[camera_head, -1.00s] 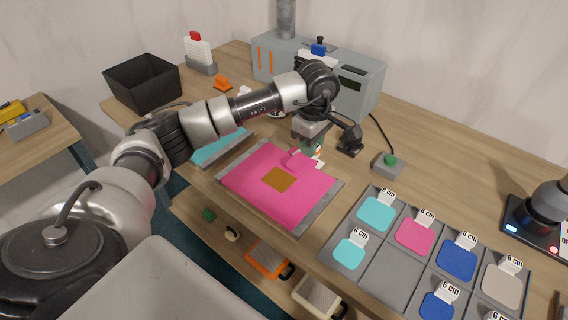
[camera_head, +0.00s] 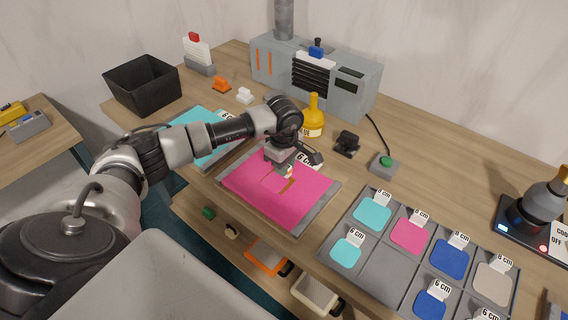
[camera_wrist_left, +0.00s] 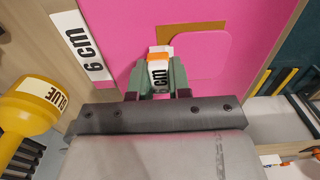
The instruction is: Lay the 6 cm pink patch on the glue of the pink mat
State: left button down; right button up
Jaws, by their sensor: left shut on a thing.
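The pink mat (camera_head: 310,203) lies on a grey board on the bench. A brown glue square (camera_head: 289,185) is on it, now mostly covered in the head view. My left gripper (camera_head: 286,172) is shut on the tab of the pink patch (camera_head: 272,181). In the left wrist view the patch (camera_wrist_left: 203,55) overlaps most of the glue (camera_wrist_left: 190,27), leaving a brown strip along its far edge and left side. The gripper (camera_wrist_left: 161,75) holds the white-and-orange tab. I cannot tell whether the patch touches the mat. My right gripper is not in view.
A yellow glue bottle (camera_head: 313,118) stands behind the mat. A teal mat (camera_head: 197,140) lies to its left. A grey tray (camera_head: 379,272) of coloured patches is at the right. A grey machine (camera_head: 349,88) and a black bin (camera_head: 143,86) stand at the back.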

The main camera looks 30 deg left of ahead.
pick_arm(q)
jog(key=shift+f+b, duration=0.3)
jog(key=c, duration=1.4)
grip_release()
jog(key=o, duration=0.3)
jog(key=shift+o, duration=0.2)
jog(key=shift+r+p, duration=0.4)
jog(key=shift+r, duration=0.1)
notch_tip(320, 180, up, 12)
jog(key=b, duration=0.2)
jog(key=shift+f, duration=0.15)
